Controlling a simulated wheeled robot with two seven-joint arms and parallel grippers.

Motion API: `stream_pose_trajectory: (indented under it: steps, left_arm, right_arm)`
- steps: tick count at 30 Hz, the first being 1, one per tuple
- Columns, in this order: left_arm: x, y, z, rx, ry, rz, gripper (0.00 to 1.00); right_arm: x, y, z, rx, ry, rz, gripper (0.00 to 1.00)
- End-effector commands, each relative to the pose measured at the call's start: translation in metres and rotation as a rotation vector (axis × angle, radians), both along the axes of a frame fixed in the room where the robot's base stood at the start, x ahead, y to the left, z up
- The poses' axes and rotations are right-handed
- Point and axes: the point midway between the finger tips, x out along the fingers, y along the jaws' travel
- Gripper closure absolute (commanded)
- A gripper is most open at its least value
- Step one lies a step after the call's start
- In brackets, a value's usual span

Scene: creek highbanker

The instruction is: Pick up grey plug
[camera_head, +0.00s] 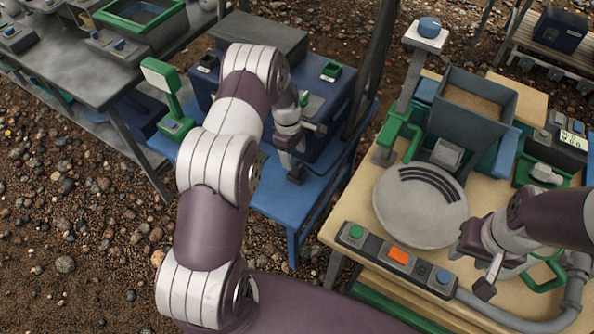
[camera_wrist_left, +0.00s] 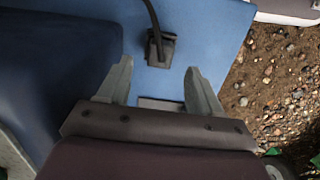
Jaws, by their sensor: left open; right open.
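A dark grey plug (camera_wrist_left: 160,48) with a black cord lies on the blue bench top (camera_wrist_left: 205,35) in the left wrist view. My left gripper (camera_wrist_left: 160,66) is open, with the plug just beyond and between its fingertips, not gripped. In the head view my left gripper (camera_head: 300,147) is over the blue bench (camera_head: 270,195), in front of the blue box; I cannot clearly pick out the plug there. My right gripper (camera_head: 488,272) is open and empty at the right, above the wooden table beside the round grey lid.
A dark blue box (camera_head: 325,140) stands on the blue bench close to my left gripper; its side fills the left wrist view's left. A green scale (camera_head: 175,127) is at left. The wooden table (camera_head: 350,235) holds the grey lid (camera_head: 425,205), a hopper (camera_head: 470,112) and a button panel (camera_head: 397,257).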

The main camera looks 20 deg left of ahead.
Motion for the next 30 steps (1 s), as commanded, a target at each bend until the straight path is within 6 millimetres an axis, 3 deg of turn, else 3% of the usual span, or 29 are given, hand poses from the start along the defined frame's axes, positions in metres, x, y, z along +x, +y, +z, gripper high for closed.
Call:
stream_pose_trajectory:
  steps: [9,17,22,23,30]
  left_arm:
    - [0.0,-0.009,-0.05,0.0,-0.001,-0.004,0.35]
    - [0.0,-0.009,-0.055,0.001,-0.002,-0.004,0.35]
    - [0.0,-0.009,-0.054,0.001,-0.002,-0.004,0.87]
    - [0.0,-0.009,-0.054,0.001,-0.002,-0.004,0.92]
    - [0.0,-0.009,-0.054,0.001,-0.003,-0.004,0.92]
  right_arm:
    - [0.0,0.0,-0.004,0.0,0.0,0.0,0.57]
    - [0.0,0.0,-0.004,0.0,0.0,0.0,0.57]
    - [0.0,0.0,-0.004,0.0,0.0,0.0,0.57]
    - [0.0,0.0,-0.004,0.0,0.0,0.0,0.57]
    - [0.0,0.0,-0.004,0.0,0.0,0.0,0.57]
